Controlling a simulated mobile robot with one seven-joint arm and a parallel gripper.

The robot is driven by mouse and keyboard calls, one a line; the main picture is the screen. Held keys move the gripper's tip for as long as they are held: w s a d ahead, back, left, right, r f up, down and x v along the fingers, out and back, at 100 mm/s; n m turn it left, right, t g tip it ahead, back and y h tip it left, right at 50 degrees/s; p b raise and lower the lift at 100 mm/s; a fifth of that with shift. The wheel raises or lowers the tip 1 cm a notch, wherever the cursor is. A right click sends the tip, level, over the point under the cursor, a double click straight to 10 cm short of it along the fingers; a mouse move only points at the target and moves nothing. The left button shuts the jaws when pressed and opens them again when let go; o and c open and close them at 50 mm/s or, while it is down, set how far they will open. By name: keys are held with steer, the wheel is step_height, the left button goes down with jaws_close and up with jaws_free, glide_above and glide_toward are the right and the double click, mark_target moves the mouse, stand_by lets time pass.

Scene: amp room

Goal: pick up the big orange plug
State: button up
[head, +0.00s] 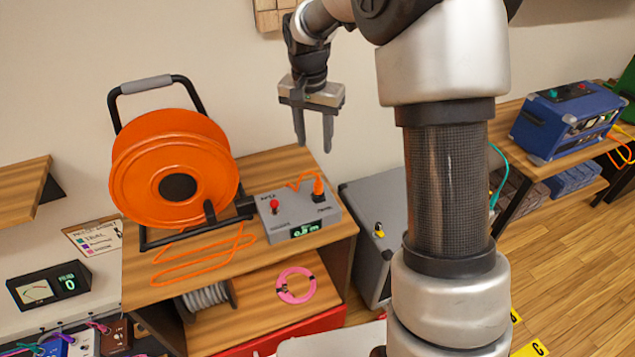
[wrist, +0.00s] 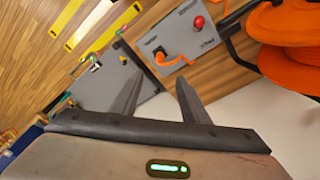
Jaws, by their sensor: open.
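The big orange plug (head: 318,186) stands upright on the right part of a grey box (head: 283,222) with a red knob and a green display. An orange cable runs from it. In the wrist view the plug (wrist: 161,58) shows on the box, beyond my fingertips and near the left finger's side. My gripper (head: 313,148) is open and empty, fingers pointing down, above and apart from the plug in the head view. It also shows in the wrist view (wrist: 158,88). Nothing hides the plug.
A large orange cable reel (head: 172,168) with a black frame stands left of the box on the wooden shelf unit (head: 330,242). A grey cabinet (head: 372,205) stands to the right. A pink cable coil (head: 295,286) lies on the lower shelf. The wall is close behind.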

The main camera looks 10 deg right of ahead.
glide_toward(318, 181)
step_height(318, 181, down, 5)
steer(key=shift+f, duration=0.2)
steer(key=shift+w+d+f, duration=0.15)
steer(key=shift+f, duration=0.75)
steer(key=shift+w+d+f, duration=0.1)
steer(key=shift+w+f, duration=0.1)
steer(key=shift+f, duration=0.65)
steer(key=shift+w+d+f, duration=0.15)
steer(key=shift+f, duration=0.75)
jaws_close()
